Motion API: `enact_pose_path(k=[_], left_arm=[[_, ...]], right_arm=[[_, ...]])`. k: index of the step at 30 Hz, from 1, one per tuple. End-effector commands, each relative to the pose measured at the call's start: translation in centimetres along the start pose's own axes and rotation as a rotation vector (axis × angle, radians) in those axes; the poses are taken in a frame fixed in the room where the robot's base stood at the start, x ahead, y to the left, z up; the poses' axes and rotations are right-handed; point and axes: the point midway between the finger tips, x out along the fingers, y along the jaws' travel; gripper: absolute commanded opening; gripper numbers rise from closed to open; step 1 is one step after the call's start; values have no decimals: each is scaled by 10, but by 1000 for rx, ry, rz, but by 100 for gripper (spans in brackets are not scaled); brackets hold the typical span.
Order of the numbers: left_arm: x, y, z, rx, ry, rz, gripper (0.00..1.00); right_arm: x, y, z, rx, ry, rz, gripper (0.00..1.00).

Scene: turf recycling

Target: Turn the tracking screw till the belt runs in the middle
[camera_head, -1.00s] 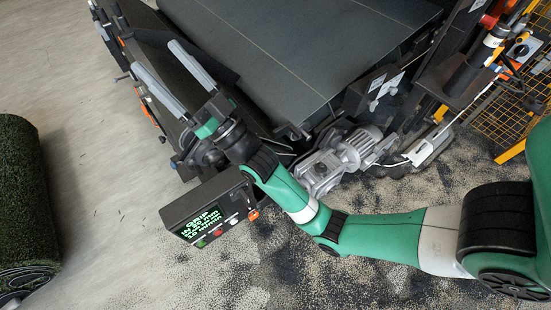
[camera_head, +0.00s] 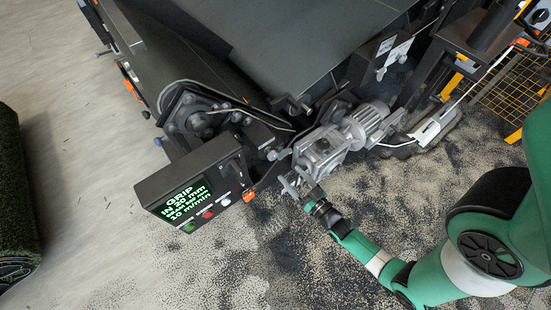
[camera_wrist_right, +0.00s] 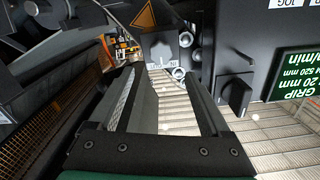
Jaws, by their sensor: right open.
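The dark conveyor belt (camera_head: 310,45) runs across the top of the head view. Its roller end and bearing plate (camera_head: 200,115) show at the left. My right gripper (camera_head: 297,180) is open beside the grey gearbox, to the right of the control box. In the right wrist view, the open jaws (camera_wrist_right: 162,75) point at a dark bracket (camera_wrist_right: 160,45) with a warning triangle. A small scale and a round bolt head (camera_wrist_right: 179,73), possibly the tracking screw, show beyond the fingertips. I see nothing held between the fingers. My left gripper is out of view.
The control box (camera_head: 195,185) has a lit green display and buttons, close left of the gripper. The grey motor (camera_head: 370,120) lies right of the gearbox. Yellow mesh fencing (camera_head: 505,95) is at right. The speckled floor below is open.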

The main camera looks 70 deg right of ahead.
Motion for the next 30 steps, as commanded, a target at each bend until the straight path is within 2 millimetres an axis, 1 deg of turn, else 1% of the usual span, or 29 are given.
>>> enact_pose_path(k=[1,6,9,12,16,23,24,26,30], left_arm=[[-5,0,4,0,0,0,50],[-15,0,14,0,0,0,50],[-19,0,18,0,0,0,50],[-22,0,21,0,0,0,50],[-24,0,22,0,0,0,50],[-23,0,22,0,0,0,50],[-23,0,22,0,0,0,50],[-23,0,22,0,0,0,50],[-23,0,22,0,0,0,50]], right_arm=[[12,0,2,0,5,-3,82],[51,0,3,-1,5,-4,82],[72,0,2,-1,5,-3,82],[86,0,2,-1,3,-3,82],[95,-1,1,-1,1,-3,82],[96,-1,0,-1,0,-2,82],[96,-1,0,-1,0,-2,78],[96,-1,0,-1,0,-2,67],[96,-1,0,-1,0,-2,42]])
